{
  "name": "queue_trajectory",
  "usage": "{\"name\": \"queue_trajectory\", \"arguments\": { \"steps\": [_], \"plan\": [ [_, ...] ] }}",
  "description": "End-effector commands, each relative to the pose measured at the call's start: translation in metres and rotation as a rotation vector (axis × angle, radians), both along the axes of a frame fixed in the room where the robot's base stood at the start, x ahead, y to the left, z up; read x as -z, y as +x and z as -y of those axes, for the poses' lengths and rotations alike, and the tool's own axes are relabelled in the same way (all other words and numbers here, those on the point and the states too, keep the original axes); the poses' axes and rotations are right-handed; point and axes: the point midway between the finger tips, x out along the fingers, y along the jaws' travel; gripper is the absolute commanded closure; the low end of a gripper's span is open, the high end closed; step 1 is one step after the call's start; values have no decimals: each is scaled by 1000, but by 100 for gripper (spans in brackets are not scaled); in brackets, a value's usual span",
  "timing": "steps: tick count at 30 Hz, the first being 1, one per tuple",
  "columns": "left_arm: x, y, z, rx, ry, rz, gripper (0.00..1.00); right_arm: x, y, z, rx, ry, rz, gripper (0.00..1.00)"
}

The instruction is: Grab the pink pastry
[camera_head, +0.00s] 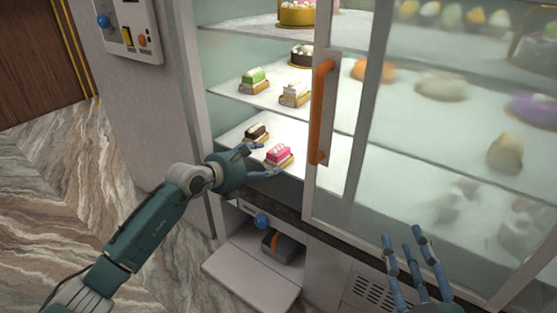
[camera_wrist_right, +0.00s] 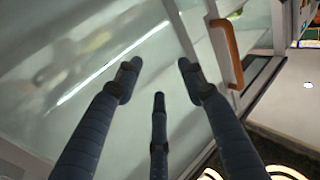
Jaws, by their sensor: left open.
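The pink pastry (camera_head: 278,152) sits on a small gold board on the lowest shelf of the display case, near its open left side. My left gripper (camera_head: 262,160) reaches in from the left. Its fingers are spread open just left of the pink pastry, one towards the back and one towards the front. Contact between them cannot be told. My right gripper (camera_head: 405,238) is at the lower right in front of the glass. In the right wrist view (camera_wrist_right: 158,80) its fingers are apart with nothing between them.
A dark brown pastry (camera_head: 256,132) stands behind the pink one. Green (camera_head: 254,79) and white (camera_head: 293,93) pastries are on the shelf above. The glass door with an orange handle (camera_head: 322,112) bounds the opening on the right. An open drawer (camera_head: 250,270) lies below.

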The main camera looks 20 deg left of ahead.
Motion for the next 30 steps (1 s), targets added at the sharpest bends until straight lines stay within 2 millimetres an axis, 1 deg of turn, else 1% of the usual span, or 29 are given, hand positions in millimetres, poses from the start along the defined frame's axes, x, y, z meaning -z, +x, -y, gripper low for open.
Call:
{"name": "queue_trajectory", "arguments": {
  "steps": [2,5,12,15,18,21,24,30],
  "plan": [
    [2,2,1,0,0,0,30,-5,0,-1,-1,7,23,60],
    [5,7,3,0,-1,1,30,-18,0,-3,-5,22,85,60],
    [14,25,9,0,-1,0,30,-68,-11,-6,-18,83,308,60],
    [17,33,13,0,-3,0,30,-88,-19,-6,-24,107,398,60],
    [20,39,14,-1,-2,0,30,-103,-27,-6,-28,128,468,60],
    [21,43,16,0,-1,0,30,-112,-33,-6,-30,140,512,60],
    [22,44,17,0,-1,0,30,-116,-35,-5,-30,145,532,60],
    [21,44,17,0,-1,0,30,-117,-35,-5,-30,146,533,60]
  ]
}}
